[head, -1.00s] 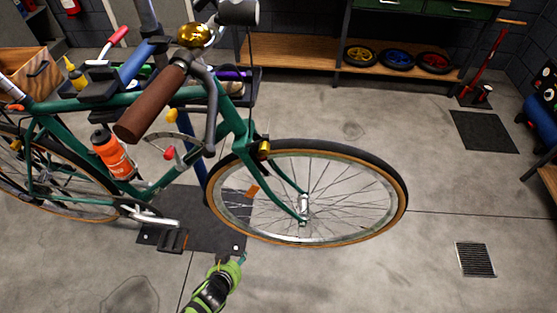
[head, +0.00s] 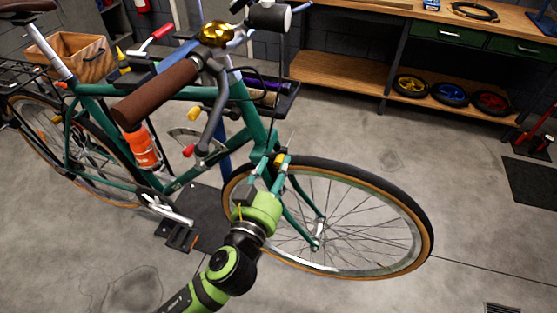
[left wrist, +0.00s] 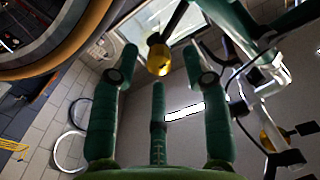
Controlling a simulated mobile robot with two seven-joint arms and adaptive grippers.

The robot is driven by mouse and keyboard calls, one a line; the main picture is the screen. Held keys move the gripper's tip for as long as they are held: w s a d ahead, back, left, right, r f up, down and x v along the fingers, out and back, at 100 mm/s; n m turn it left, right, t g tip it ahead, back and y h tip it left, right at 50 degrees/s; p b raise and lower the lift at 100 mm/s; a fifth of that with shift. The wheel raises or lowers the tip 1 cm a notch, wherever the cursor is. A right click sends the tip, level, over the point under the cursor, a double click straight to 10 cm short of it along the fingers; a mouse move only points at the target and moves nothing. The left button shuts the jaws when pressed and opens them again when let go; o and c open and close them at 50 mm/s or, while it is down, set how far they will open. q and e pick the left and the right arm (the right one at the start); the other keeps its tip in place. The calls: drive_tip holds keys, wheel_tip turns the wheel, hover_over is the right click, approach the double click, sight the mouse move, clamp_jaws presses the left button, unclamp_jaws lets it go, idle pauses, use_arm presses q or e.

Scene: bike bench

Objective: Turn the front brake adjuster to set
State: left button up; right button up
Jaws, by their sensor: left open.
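The green bicycle (head: 100,90) stands with its front wheel (head: 425,235) toward the right. A small gold knob (head: 280,160) sits by the fork crown, just above the front tyre; I take it to be the front brake adjuster. It also shows in the left wrist view (left wrist: 158,60), beyond my fingertips and roughly between them. My left gripper (head: 268,170) is close below the knob, with its green fingers pointing up at it. The fingers are spread and empty in the left wrist view (left wrist: 158,72). I cannot tell whether any finger touches the knob. My right gripper is out of view.
The front tyre, spokes and fork (head: 290,205) are close beside my left gripper. The brown handlebar grip (head: 155,92) and brake lever (head: 212,125) are above it. A workbench (head: 350,80) with small wheels stands behind.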

use_arm(q)
drive_tip(key=shift+x, duration=0.9)
drive_tip(key=shift+w, duration=0.15)
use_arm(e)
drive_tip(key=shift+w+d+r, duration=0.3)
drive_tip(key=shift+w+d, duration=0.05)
use_arm(q)
clamp_jaws()
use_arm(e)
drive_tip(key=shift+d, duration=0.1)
use_arm(q)
drive_tip(key=shift+m, duration=0.3)
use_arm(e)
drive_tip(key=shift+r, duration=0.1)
use_arm(q)
drive_tip(key=m+p, duration=0.1)
drive_tip(key=m, duration=0.2)
drive_tip(key=shift+r, duration=0.1)
drive_tip(key=shift+d+m+p, duration=0.1)
drive_tip(key=shift+m+p, duration=0.55)
drive_tip(key=shift+m, duration=1.65)
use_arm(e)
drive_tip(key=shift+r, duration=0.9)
